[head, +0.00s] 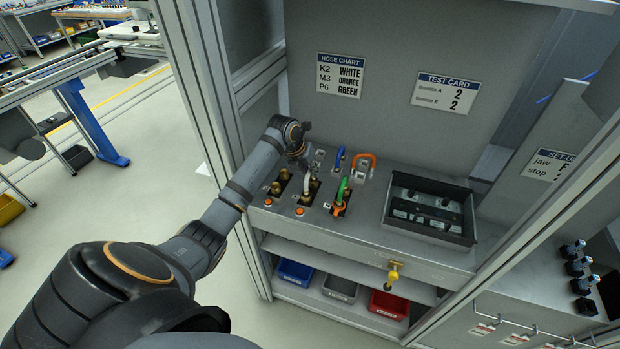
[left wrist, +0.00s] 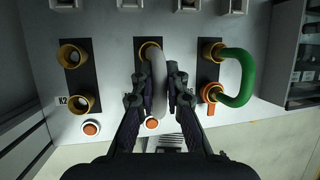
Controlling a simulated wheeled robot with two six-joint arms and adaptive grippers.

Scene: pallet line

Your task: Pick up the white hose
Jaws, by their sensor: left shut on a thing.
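The white hose (head: 307,183) is at the middle pair of brass ports on the grey bench. In the left wrist view the hose (left wrist: 157,72) looks pale grey and runs down from the upper middle port (left wrist: 149,47). My left gripper (left wrist: 158,88) is shut on it, with one dark finger on each side. In the head view my left gripper (head: 303,160) reaches down over the middle ports and partly hides the hose. The hose and fingers hide the lower middle port, so I cannot tell whether that end is seated. My right gripper is not in view.
A green hose (left wrist: 246,72) loops between the right ports. The left K2 ports (left wrist: 74,56) are empty. A blue hose (head: 340,158) and an orange hose (head: 367,156) stand behind. A black tray (head: 470,222) sits right. The hose chart (head: 341,74) hangs on the back panel.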

